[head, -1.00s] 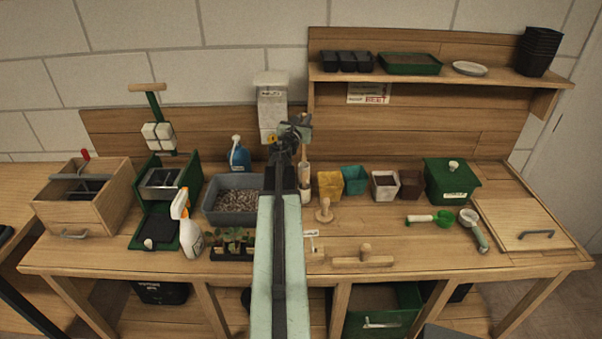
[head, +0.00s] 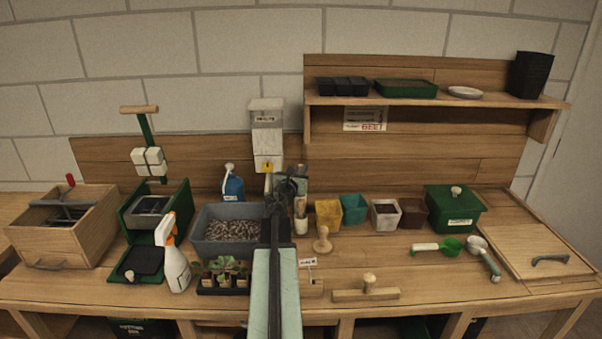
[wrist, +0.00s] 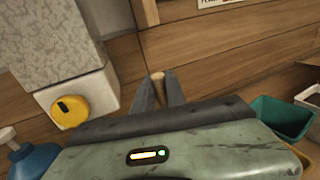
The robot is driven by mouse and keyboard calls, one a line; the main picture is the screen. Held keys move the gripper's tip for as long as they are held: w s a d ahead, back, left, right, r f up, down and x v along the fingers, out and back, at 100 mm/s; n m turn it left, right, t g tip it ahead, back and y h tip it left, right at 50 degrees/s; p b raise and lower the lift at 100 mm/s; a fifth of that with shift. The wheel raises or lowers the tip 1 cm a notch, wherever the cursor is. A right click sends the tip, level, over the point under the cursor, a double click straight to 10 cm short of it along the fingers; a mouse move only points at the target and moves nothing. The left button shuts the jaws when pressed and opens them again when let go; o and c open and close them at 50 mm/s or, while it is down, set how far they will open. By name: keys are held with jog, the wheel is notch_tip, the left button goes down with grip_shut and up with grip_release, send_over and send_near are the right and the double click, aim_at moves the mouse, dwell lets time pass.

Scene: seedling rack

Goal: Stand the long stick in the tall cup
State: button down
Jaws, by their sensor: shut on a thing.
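My gripper (head: 290,183) is raised over the back middle of the bench, in front of the dispenser. In the wrist view its two dark fingers (wrist: 158,92) are shut on a thin wooden stick (wrist: 157,76), of which only a short tan end shows. In the head view my arm hides most of the held stick. A narrow, pale upright cup (head: 300,227) stands just right of my arm, below the gripper in the picture. A brown upright piece shows at its top; I cannot tell whether that is the held stick.
The dispenser (head: 267,135) with a yellow knob stands behind the gripper. A grey tub of pebbles (head: 205,243) and a blue bottle (head: 233,186) are left. Yellow (head: 328,215) and teal (head: 354,210) pots stand right of the cup. A wooden stamp (head: 322,241) stands in front.

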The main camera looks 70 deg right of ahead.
jog(key=shift+f, duration=0.2)
jog(key=c, duration=1.4)
grip_release()
jog(key=shift+o, duration=0.2)
jog(key=shift+r, duration=0.1)
jog(key=shift+r, duration=0.2)
jog(key=a, duration=0.7)
jog(key=shift+s+a, duration=0.2)
jog(key=shift+a, duration=0.05)
jog(key=shift+f, duration=0.1)
